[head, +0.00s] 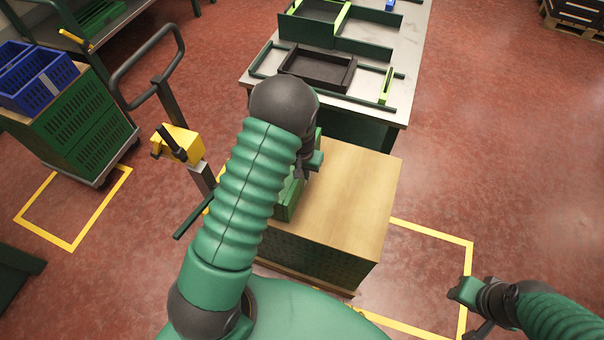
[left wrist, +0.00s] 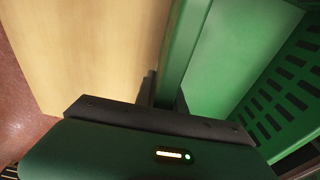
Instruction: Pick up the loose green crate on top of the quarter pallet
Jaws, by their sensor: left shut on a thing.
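The loose green crate (head: 288,202) is mostly hidden behind my left arm in the head view. It is at the left part of the light wooden top (head: 350,195) of the quarter pallet stack. My left gripper (head: 306,170) is shut on the crate's wall. In the left wrist view the crate wall (left wrist: 184,45) runs between the fingers (left wrist: 163,92), with the slotted crate side (left wrist: 285,85) at right and the wooden top (left wrist: 85,45) at left. I cannot tell whether the crate touches the top. My right gripper (head: 468,305) is at lower right, away from the stack; its jaw state is unclear.
A table (head: 395,95) with a black tray (head: 318,70) and green frames stands behind the stack. A pallet-jack handle (head: 150,60) and a yellow box (head: 178,144) are at left. Blue crates (head: 38,82) sit on a green crate stack (head: 85,125). Red floor at right is open.

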